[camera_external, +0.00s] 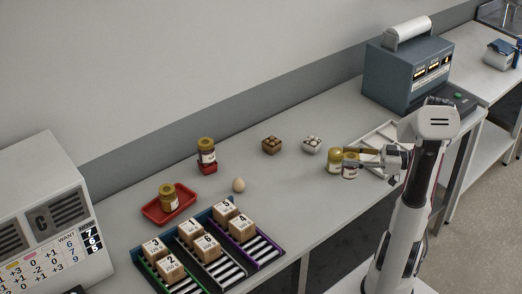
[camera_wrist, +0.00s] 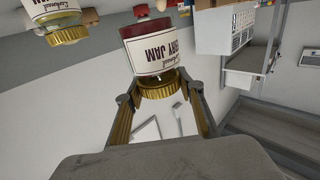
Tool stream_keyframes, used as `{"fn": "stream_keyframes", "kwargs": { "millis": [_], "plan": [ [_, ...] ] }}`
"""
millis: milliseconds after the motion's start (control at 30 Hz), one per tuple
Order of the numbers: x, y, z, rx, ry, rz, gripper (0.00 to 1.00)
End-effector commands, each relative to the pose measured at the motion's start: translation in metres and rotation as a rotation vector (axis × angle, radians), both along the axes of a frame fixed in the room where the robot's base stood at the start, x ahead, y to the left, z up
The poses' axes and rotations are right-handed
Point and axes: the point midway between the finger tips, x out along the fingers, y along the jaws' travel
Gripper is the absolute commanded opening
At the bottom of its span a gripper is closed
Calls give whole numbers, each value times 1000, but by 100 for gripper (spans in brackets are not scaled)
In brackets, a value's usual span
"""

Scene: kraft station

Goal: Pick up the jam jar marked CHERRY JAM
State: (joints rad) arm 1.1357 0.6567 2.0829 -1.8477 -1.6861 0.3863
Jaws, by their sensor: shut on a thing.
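A jar with a dark red body, gold lid and white label (camera_wrist: 150,52) is at the tips of my gripper (camera_wrist: 160,88) in the wrist view. The readable end of its label says "RY JAM"; the rest is turned away. My gripper's two fingers are shut on the jar at its gold lid. In the external view my gripper (camera_external: 364,158) reaches left to this jar (camera_external: 350,169). A second gold-lidded jar (camera_external: 334,162) stands close by on its left. That jar also shows at the upper left of the wrist view (camera_wrist: 62,14), with "JAM" partly readable.
An egg, two small boxes and racks of numbered cartons share the counter. A white frame (camera_external: 378,136) lies behind my gripper, near a grey machine (camera_external: 405,75).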

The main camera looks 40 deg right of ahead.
Motion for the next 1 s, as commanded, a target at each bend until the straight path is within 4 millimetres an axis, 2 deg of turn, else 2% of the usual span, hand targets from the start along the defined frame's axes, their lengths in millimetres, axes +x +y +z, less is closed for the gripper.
{"fn": "stream_keyframes", "kwargs": {
  "millis": [100,300,1000],
  "plan": [
    [0,0,9,-2,-3,0,6],
    [0,0,15,1,-2,0,6],
    [2,4,15,1,-2,10,6]
  ]
}}
